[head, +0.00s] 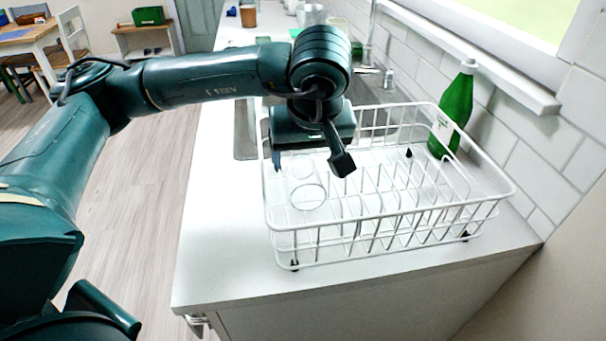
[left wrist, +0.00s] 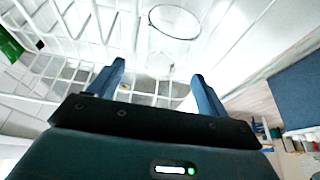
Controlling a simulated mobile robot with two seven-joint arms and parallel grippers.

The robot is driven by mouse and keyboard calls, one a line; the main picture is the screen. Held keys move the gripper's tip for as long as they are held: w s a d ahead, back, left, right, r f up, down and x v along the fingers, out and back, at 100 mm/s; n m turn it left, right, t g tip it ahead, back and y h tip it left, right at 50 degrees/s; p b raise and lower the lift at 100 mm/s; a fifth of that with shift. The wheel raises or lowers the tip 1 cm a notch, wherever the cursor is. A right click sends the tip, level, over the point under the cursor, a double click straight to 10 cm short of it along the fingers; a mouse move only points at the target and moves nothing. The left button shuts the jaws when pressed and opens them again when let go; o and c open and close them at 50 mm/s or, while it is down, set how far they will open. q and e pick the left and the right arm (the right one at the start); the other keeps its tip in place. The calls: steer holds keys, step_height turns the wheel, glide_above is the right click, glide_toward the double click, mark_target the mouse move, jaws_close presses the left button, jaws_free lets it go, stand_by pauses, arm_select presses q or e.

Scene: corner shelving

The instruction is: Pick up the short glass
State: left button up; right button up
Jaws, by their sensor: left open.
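A short clear glass (head: 308,197) stands inside the white wire dish rack (head: 390,225), near its left side. Its round rim shows near the top of the left wrist view (left wrist: 174,37), beyond the fingertips. My left gripper (head: 310,163) is above the left part of the rack, close to the glass. Its two fingers are apart in the left wrist view (left wrist: 158,72), with nothing held between them. The glass is see-through, so its lower edge is hard to make out. My right gripper is out of view.
A green bottle (head: 455,108) stands behind the rack by the tiled wall. Rack wires and plate dividers surround the glass area. A sink (head: 244,135) lies behind my arm. The white counter (head: 215,240) is clear left of the rack.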

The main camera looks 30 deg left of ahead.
mark_target(303, 166)
arm_select(q)
steer(key=x, duration=0.5)
steer(key=shift+s+a+f+p, duration=0.1)
steer(key=shift+s+a+p, duration=0.1)
steer(key=shift+p, duration=0.15)
steer(key=shift+c, duration=0.5)
steer(key=c, duration=1.2)
steer(key=shift+c, duration=0.2)
